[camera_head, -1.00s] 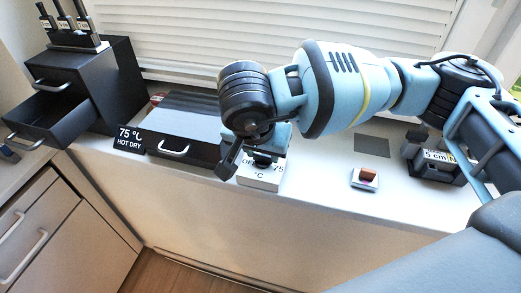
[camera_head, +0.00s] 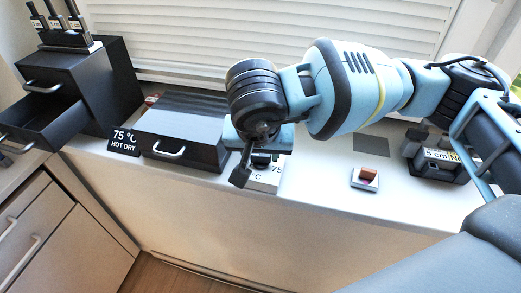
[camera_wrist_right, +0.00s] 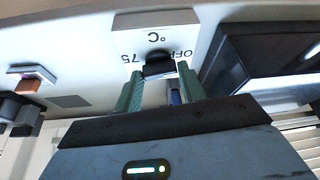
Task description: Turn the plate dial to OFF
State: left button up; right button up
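The hot plate's control box (camera_head: 268,180) is white, with OFF, 75 and °C printed on it, and stands at the counter's front edge. Its black dial (camera_wrist_right: 158,64) shows in the right wrist view between the printed 75 and OFF, which read upside down there. In the head view the right gripper (camera_head: 255,160) hides most of the dial and the OFF mark, so the dial's pointing is unclear. My left gripper is out of view.
A dark plate unit (camera_head: 183,140) with a handle and a sign (camera_head: 124,141) reading 75 °C HOT DRY stand left of the box. An open black drawer (camera_head: 45,115) is further left.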

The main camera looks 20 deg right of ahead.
jog(key=o, duration=0.4)
jog(key=v, duration=0.8)
jog(key=shift+f, duration=0.1)
dwell(0.4)
